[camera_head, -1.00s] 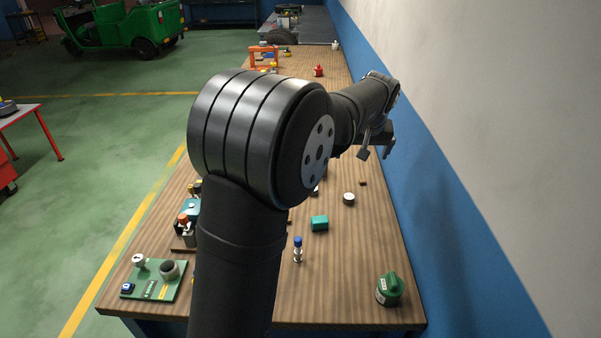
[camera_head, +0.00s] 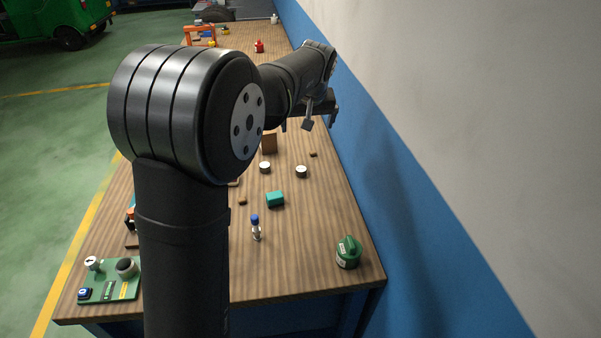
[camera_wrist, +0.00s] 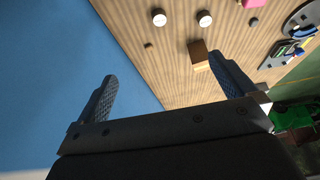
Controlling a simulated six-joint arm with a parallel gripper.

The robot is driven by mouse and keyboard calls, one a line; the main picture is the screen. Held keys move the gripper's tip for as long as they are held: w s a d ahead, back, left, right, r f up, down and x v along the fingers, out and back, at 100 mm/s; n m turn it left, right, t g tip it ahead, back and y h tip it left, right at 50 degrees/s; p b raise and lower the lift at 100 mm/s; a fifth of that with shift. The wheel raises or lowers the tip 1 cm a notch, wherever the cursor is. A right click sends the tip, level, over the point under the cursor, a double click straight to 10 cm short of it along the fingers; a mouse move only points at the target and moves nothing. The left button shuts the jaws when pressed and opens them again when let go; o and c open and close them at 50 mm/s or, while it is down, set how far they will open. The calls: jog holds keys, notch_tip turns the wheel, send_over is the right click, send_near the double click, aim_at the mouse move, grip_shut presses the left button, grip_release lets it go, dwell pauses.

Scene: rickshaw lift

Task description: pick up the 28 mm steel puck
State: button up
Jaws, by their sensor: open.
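Two small round pucks with pale tops and dark sides stand on the wooden bench, a left one (camera_head: 264,167) and a right one (camera_head: 301,171). The wrist view shows both near its top edge, one at left (camera_wrist: 159,18) and one at right (camera_wrist: 204,19). They look nearly alike in size, so I cannot tell which is 28 mm. My gripper (camera_wrist: 166,80) is open, with nothing between its fingers. In the head view it hangs beyond the pucks, near the blue wall, apart from both.
A brown block (camera_head: 269,143) stands near the pucks, close to a finger in the wrist view. A small dark piece (camera_head: 313,154) lies near the wall side. Nearer are a teal box (camera_head: 275,200), a blue-topped bottle (camera_head: 255,227) and a green container (camera_head: 348,252).

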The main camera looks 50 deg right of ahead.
jog(key=shift+c, duration=0.4)
jog(key=c, duration=0.8)
jog(key=m+g+h, duration=0.1)
jog(key=m+g, duration=0.1)
jog(key=m, duration=0.4)
send_near(301, 169)
jog(key=x, duration=0.3)
jog(key=shift+w+f, duration=0.2)
jog(key=shift+w, duration=0.1)
jog(key=shift+s+x, duration=0.15)
jog(key=shift+x, duration=1.15)
jog(key=shift+s+x, duration=0.1)
jog(key=shift+x, duration=1.25)
